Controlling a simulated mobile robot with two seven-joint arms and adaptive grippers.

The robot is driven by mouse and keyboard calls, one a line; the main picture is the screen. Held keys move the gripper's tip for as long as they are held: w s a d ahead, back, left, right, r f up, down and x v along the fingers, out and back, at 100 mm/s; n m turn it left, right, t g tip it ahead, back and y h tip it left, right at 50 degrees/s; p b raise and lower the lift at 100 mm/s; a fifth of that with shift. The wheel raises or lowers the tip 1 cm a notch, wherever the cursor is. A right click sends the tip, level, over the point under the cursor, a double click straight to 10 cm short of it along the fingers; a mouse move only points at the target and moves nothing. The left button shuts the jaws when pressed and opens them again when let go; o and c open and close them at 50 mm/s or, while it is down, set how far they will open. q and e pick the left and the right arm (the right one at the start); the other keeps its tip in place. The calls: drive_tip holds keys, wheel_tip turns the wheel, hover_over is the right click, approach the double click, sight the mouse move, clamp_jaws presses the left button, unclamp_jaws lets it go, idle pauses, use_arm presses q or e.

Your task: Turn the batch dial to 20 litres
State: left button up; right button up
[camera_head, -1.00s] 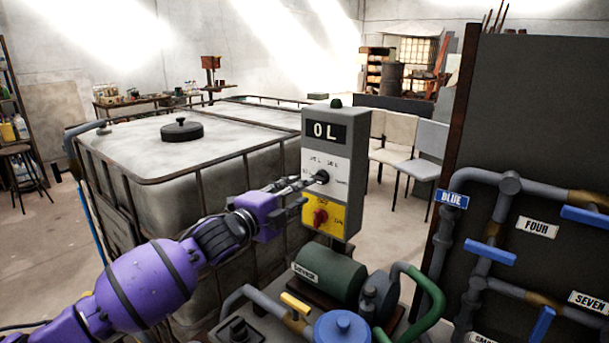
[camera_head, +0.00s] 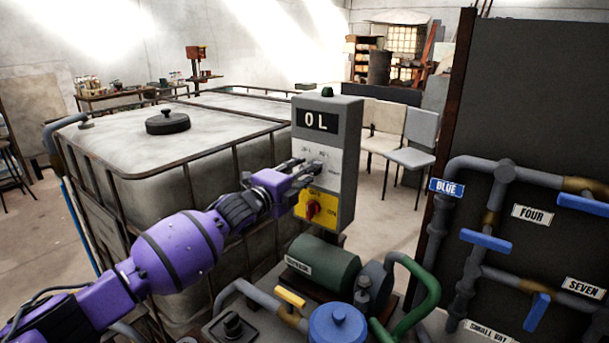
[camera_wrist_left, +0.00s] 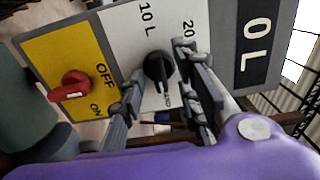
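The batch dial (camera_wrist_left: 158,70) is a black knob on the white panel of a grey control box (camera_head: 348,170). In the left wrist view, the labels 10 L and 20 are printed around it, and its narrow end seems to point at a small label at the bottom. The display (camera_head: 317,121) reads 0 L. My left gripper (camera_head: 308,172) is at the dial, its fingers apart, one on each side of the knob. I cannot tell whether they touch it. In the head view the fingers largely hide the dial. My right gripper is not in view.
A red OFF/ON switch (camera_wrist_left: 74,86) sits on the yellow panel beside the dial. A green lamp (camera_head: 327,92) tops the box. A green motor (camera_head: 322,264) and blue-capped fitting (camera_head: 338,325) stand below. A caged tank (camera_head: 180,160) is behind my arm; pipes with blue valves (camera_head: 486,241) are at right.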

use_arm(q)
clamp_jaws()
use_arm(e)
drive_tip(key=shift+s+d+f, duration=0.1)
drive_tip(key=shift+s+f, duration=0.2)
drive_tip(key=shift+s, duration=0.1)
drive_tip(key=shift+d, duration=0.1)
